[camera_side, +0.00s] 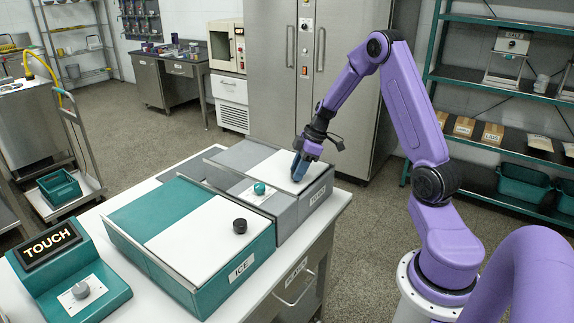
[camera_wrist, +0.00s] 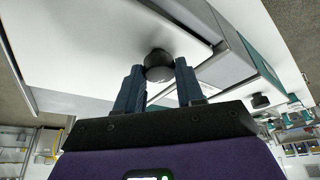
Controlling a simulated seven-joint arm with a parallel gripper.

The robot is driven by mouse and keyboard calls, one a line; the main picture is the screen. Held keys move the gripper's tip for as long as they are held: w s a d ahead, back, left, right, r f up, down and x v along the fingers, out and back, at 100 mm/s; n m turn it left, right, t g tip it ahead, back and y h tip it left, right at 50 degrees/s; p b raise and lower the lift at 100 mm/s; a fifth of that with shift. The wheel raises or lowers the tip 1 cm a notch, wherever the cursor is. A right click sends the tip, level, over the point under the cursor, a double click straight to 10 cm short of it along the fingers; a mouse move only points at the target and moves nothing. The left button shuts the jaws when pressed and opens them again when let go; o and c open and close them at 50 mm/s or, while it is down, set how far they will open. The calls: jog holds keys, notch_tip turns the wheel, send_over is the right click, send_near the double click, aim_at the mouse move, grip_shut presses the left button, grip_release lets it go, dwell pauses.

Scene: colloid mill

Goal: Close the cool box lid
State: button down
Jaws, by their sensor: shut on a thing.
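A teal box labelled ICE (camera_side: 190,285) stands on the white bench; its top is part teal panel, part white lid (camera_side: 195,240) with a black knob (camera_side: 240,226). Behind it is a grey box (camera_side: 290,222) with a label too small to read surely, and a white lid (camera_side: 268,168). My gripper (camera_side: 300,168) is over the right end of this white lid. In the wrist view its two blue fingers (camera_wrist: 158,85) are shut on a black knob (camera_wrist: 158,66) on the white lid (camera_wrist: 80,60). The side view hides this knob behind the fingers. Neither view shows inside the boxes.
A teal knob (camera_side: 259,188) on a white plate sits on the grey box's front strip. A teal TOUCH console (camera_side: 65,265) with a grey knob stands at the bench's left end. A tall grey cabinet (camera_side: 270,80) stands behind. Space above the lids is clear.

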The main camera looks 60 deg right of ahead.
jog(key=shift+s, duration=0.95)
jog(key=c, duration=0.7)
grip_release()
jog(key=shift+s, duration=0.1)
jog(key=shift+r, duration=0.15)
jog(key=shift+d+r, duration=0.15)
jog(key=shift+r, duration=0.15)
jog(key=v, duration=1.6)
jog(key=shift+r, duration=0.25)
jog(key=shift+s, duration=0.1)
